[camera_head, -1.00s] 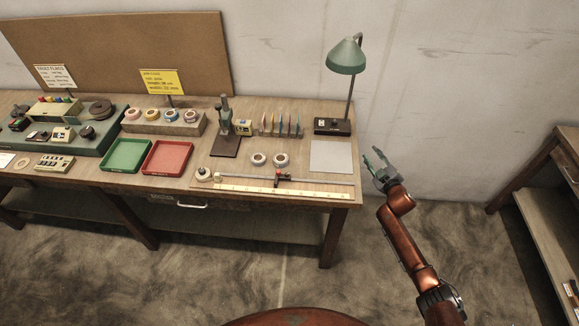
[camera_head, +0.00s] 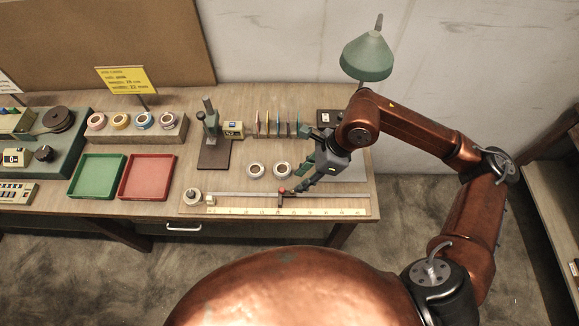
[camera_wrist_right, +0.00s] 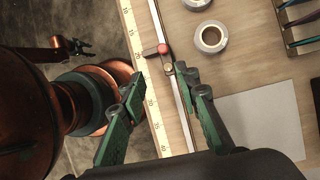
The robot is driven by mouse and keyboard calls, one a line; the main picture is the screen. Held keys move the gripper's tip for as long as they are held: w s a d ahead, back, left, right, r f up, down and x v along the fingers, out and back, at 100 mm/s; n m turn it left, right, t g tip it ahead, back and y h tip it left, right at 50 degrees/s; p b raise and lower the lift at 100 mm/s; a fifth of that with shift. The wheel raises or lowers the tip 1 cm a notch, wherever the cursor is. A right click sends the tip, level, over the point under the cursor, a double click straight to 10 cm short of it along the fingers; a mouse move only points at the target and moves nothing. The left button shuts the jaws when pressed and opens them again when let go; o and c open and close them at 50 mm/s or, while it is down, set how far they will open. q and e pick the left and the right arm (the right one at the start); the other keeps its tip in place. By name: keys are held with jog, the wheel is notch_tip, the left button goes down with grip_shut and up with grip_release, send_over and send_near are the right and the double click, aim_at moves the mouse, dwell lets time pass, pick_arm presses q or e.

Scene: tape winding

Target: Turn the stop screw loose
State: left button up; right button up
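The stop with its red-ended screw (camera_head: 282,191) sits on the metal rail (camera_head: 235,195) behind the ruler strip (camera_head: 250,211), near the table's front edge. My right gripper (camera_head: 301,182) is over the rail, just right of the stop. In the right wrist view the right gripper (camera_wrist_right: 160,76) is open and empty, with the stop just beyond and between its fingertips. My left gripper (camera_wrist_right: 84,47) shows small in that view, away from the table; its opening is unclear.
Two tape rolls (camera_head: 255,170) lie behind the rail. Green (camera_head: 97,176) and red (camera_head: 147,177) trays, a press stand (camera_head: 212,150) and a lamp (camera_head: 367,57) stand around. A grey sheet lies partly behind my right gripper.

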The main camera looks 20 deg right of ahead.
jog(key=d+f, duration=0.1)
jog(key=f, duration=0.1)
send_over(295, 193)
jog(key=shift+h, duration=0.4)
jog(key=f, duration=0.4)
jog(key=shift+d+f+b, duration=0.2)
jog(key=shift+d+b, duration=0.15)
jog(key=shift+a+f, duration=0.15)
jog(key=shift+f, duration=0.15)
jog(key=shift+a+f, duration=0.15)
jog(key=shift+f, duration=0.2)
jog(key=c, duration=0.5)
pick_arm(q)
jog(key=shift+s+a+f, duration=0.1)
jog(key=shift+s+f, duration=0.15)
jog(key=shift+s, duration=0.55)
jog(key=shift+s+f, duration=0.2)
jog(key=shift+s, duration=0.55)
pick_arm(e)
grip_shut()
